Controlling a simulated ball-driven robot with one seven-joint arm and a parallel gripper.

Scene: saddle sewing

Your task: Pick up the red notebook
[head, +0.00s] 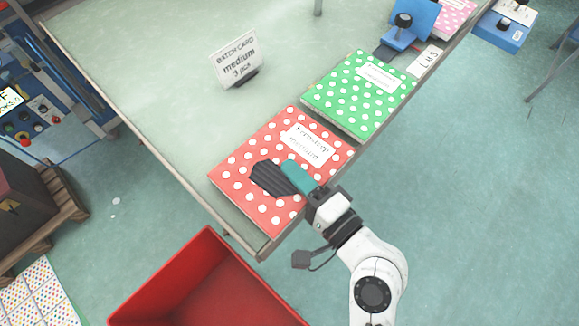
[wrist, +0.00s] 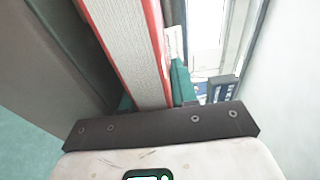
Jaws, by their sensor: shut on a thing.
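The red notebook (head: 243,155) has white dots and a white label, and is at the near corner of the table in the head view. My gripper (head: 284,177) is shut on its near right edge, with a dark ribbed finger with a teal base across the cover. In the wrist view the notebook's pale page block and red cover (wrist: 151,35) stand between the teal fingers. The lower finger is hidden in the head view. I cannot tell whether the notebook rests on the table or is slightly raised.
A green dotted notebook (head: 345,100) lies just behind the red one on the table (head: 165,75). A batch card (head: 236,62) stands further back. A blue device (head: 405,30) and a pink notebook (head: 455,15) are beyond. A red bin (head: 205,285) is below the near corner.

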